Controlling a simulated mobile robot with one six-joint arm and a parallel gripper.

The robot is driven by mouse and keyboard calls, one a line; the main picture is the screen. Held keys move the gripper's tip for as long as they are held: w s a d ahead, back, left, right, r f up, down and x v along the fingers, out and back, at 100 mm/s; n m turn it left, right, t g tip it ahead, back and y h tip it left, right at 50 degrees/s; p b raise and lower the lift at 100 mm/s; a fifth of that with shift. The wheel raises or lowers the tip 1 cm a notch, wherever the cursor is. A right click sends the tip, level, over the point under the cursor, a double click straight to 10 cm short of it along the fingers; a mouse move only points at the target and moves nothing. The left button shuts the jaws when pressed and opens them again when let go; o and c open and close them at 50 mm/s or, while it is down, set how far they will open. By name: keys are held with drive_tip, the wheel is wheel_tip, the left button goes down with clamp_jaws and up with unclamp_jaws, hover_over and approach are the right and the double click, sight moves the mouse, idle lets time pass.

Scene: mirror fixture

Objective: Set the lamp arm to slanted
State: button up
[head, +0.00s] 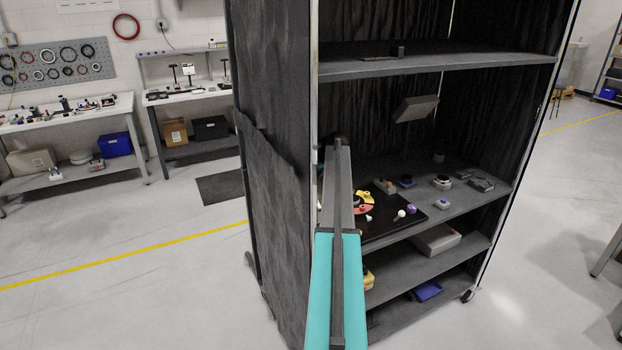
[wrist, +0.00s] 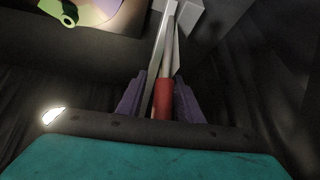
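In the wrist view, my gripper (wrist: 160,95) has two purple fingers, one on each side of a red grip (wrist: 162,104). A pale, slim rod (wrist: 165,50) runs up the picture from the red grip and may be the lamp arm. The right finger looks close against the red grip. A grey strip shows between it and the left finger, so I cannot tell whether they clamp it. In the head view, my own arm hides my gripper. A tilted grey panel (head: 415,108) hangs above the middle shelf; I cannot tell whether it belongs to the lamp.
The black-curtained rack has a middle shelf (head: 470,198) with a black board (head: 378,230), coloured parts and several small devices. An upper shelf (head: 440,66) lies above and a curtained side (head: 275,170) stands left.

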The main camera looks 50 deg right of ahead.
drive_tip(key=shift+w, duration=0.2)
drive_tip(key=shift+s+r, duration=0.1)
drive_tip(key=b+v, duration=0.5)
drive_tip(key=v, duration=0.8)
drive_tip(key=shift+s+r+b, duration=0.2)
drive_tip(key=shift+r+b, duration=0.05)
drive_tip(key=shift+b, duration=0.1)
